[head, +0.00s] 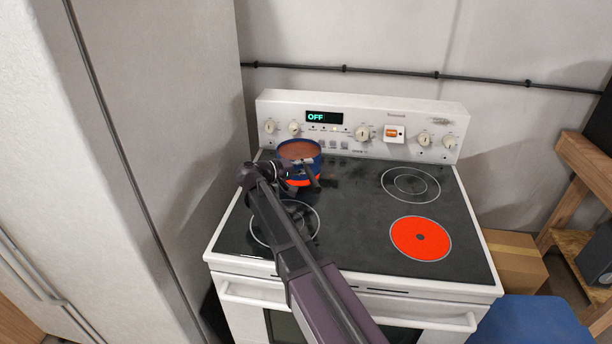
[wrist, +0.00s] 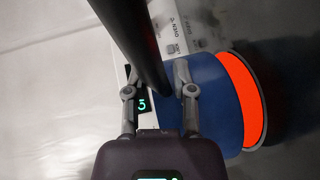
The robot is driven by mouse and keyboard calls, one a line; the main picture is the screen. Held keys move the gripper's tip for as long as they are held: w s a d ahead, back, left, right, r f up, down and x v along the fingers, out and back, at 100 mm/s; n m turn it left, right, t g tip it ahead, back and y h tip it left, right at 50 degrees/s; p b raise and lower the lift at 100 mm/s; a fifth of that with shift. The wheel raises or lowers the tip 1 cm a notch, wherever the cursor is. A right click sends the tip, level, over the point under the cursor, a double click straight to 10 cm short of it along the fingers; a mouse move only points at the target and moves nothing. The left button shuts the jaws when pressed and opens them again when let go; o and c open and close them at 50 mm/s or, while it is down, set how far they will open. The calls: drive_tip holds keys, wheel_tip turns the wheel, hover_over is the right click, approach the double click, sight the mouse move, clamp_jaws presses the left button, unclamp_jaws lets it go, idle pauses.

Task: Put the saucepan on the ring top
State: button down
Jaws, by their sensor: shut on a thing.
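The blue saucepan (head: 312,163), brown inside, is upright over the back left of the stove's black ring top (head: 350,195). Its blue side (wrist: 212,98) fills the right middle of the wrist view. My gripper (head: 286,171) is at the pan's near side. In the wrist view my gripper's fingers (wrist: 158,78) are shut on the dark handle (wrist: 138,45), which passes between them. A bright orange-red area (head: 298,183) shows just below the pan and beside it in the wrist view (wrist: 244,98). I cannot tell whether the pan touches the surface.
The front right ring (head: 420,239) glows orange-red. The back right ring (head: 411,184) and front left ring (head: 285,224) are dark and bare. The control panel (head: 361,125) rises behind. A tall white cabinet (head: 150,120) stands close on the left.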

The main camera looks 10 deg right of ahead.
drive_tip(key=shift+f+b, duration=0.85)
drive_tip(key=shift+f, duration=0.2)
drive_tip(key=shift+c, duration=2.3)
unclamp_jaws()
drive_tip(key=shift+p+v, duration=1.05)
drive_tip(key=shift+v, duration=4.9)
drive_tip(key=shift+s, duration=0.1)
